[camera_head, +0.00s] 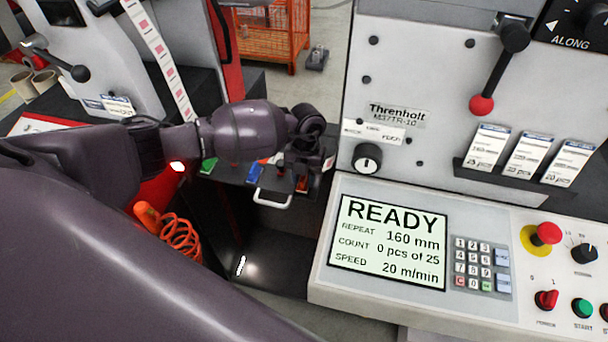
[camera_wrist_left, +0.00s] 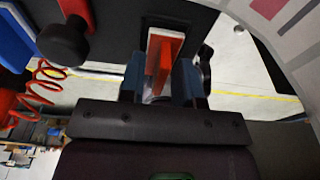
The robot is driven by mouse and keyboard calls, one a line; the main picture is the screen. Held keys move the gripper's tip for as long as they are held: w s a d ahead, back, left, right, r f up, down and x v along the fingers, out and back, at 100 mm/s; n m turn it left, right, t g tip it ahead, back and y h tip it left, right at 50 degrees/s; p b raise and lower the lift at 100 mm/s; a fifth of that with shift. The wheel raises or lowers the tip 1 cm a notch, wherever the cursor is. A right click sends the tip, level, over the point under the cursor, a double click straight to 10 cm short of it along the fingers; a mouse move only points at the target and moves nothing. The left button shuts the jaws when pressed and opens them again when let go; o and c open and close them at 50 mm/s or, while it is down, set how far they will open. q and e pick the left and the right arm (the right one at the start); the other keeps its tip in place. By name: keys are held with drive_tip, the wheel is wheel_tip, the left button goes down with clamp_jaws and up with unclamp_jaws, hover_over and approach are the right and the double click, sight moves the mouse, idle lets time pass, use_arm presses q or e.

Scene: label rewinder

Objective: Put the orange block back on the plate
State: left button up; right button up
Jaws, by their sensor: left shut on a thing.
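My left gripper (camera_head: 300,178) reaches in from the left over the right end of a dark plate (camera_head: 232,174). It is shut on the orange block (camera_head: 303,184), which is mostly hidden by the fingers in the head view. In the left wrist view the orange block (camera_wrist_left: 164,62) stands between the two bluish fingers of the left gripper (camera_wrist_left: 160,82), with a pale end face, in front of a dark surface (camera_wrist_left: 112,32). I cannot tell whether the block touches that surface. My right gripper is not in view.
A green block (camera_head: 208,165) and a blue block (camera_head: 256,172) sit on the plate, left of my gripper. A white handle (camera_head: 271,199) is at its front. The control panel (camera_head: 325,270) stands close at right. An orange coiled hose (camera_head: 180,238) hangs below my forearm.

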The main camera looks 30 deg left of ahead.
use_arm(q)
drive_tip(key=shift+f, duration=0.2)
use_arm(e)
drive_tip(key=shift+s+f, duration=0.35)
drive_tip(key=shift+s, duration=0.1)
use_arm(q)
drive_tip(key=o, duration=1)
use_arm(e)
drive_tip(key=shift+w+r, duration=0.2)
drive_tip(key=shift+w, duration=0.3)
use_arm(q)
drive_tip(key=shift+r, duration=0.25)
drive_tip(key=r, duration=0.3)
drive_tip(key=w+r, duration=0.1)
drive_tip(key=r, duration=0.5)
drive_tip(key=shift+w+a+r+p, duration=0.25)
drive_tip(key=shift+r+p, duration=0.1)
drive_tip(key=shift+p, duration=0.05)
drive_tip(key=shift+r, duration=0.25)
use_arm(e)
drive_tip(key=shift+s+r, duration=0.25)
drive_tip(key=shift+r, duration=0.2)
